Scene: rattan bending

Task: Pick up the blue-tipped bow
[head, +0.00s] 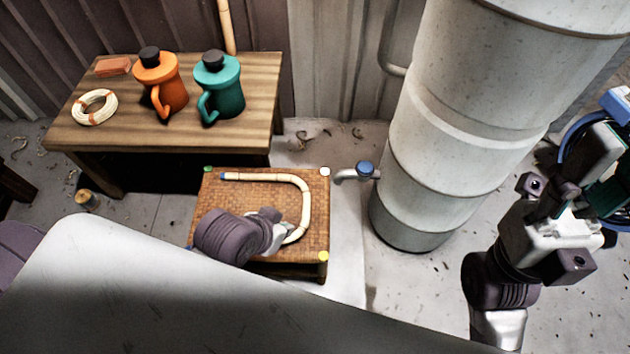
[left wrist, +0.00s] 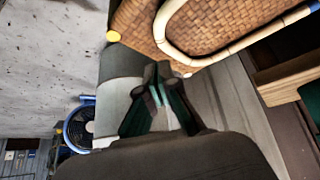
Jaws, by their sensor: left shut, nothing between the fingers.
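The blue-tipped bow (head: 304,195) is a pale bent rattan rod lying on a woven-top stool (head: 245,195). Its blue tip (head: 223,176) is at the far left; its other end is partly hidden behind my left wrist. In the left wrist view the bow (left wrist: 232,47) curves across the top right. My left gripper (head: 274,226) is over the near part of the stool, mostly hidden by its own wrist. In the left wrist view its teal fingers (left wrist: 157,80) are together and empty, apart from the bow. My right gripper (head: 590,195) is at the far right, its fingers unclear.
A wooden bench (head: 255,85) at the back left holds an orange jug (head: 160,85), a teal jug (head: 222,90), a rattan coil (head: 95,107) and an orange block (head: 113,66). A big pale cylinder (head: 450,120) and blue-capped pipe (head: 364,169) stand right of the stool.

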